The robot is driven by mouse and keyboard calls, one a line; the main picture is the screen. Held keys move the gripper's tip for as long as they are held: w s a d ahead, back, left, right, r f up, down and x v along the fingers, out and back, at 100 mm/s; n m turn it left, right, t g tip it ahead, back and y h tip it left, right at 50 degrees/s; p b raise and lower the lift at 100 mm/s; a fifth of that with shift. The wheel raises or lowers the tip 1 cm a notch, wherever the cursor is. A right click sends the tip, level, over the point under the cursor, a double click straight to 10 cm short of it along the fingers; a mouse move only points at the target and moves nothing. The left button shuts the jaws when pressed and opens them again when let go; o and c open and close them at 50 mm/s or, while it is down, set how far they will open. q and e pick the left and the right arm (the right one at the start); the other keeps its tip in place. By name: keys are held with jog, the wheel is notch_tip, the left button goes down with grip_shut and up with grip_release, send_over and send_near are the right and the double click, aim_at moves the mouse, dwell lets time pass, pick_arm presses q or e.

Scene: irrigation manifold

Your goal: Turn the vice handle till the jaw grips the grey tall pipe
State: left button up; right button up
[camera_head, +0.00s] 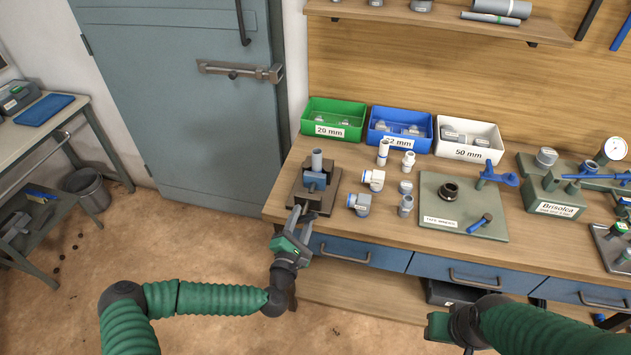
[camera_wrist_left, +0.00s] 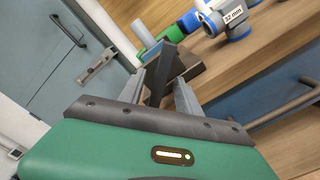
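The vice (camera_head: 329,196) is on a dark base at the left end of the workbench. The grey tall pipe (camera_head: 317,160) stands upright in it, behind its blue jaw (camera_head: 315,180). In the left wrist view the pipe (camera_wrist_left: 143,33) shows beyond my fingers. I cannot tell whether the jaw touches the pipe. My left gripper (camera_head: 300,216) is at the vice's front side, fingers apart. In the left wrist view a dark vice part, perhaps the handle, lies between these fingers (camera_wrist_left: 160,90); contact is unclear. My right gripper (camera_head: 454,334) is at the bottom edge, partly cut off.
Green (camera_head: 333,119), blue (camera_head: 399,128) and white (camera_head: 468,139) bins stand behind. Several fittings, including a blue-ringed elbow (camera_head: 359,203), lie close right of the vice. A green plate (camera_head: 463,206) is farther right. Blue drawers (camera_head: 358,250) front the bench; open floor lies left.

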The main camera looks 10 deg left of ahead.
pick_arm(q)
jog(key=s, duration=0.7)
jog(key=shift+a, duration=0.15)
dwell(0.4)
jog(key=s+d+f+m+g+h, duration=0.6)
jog(key=d+f+m+g, duration=0.15)
jog(key=m, duration=0.55)
jog(key=s+a+f+m+g+y, duration=0.2)
jog(key=s+a+f+m+g, duration=0.1)
jog(key=s+m+g, duration=0.25)
jog(key=s+a+r+m+g+y, duration=0.1)
jog(key=s+a+r+m+y, duration=0.1)
jog(key=r, duration=0.6)
jog(key=s+a+r+m+g+y, duration=0.1)
jog(key=s+a+r+m+y, duration=0.1)
jog(key=s+a+r+m, duration=0.3)
notch_tip(320, 180, up, 3)
jog(key=shift+s+a+f+y, duration=0.1)
jog(key=shift+s+a+y, duration=0.2)
jog(key=shift+s+a, duration=0.1)
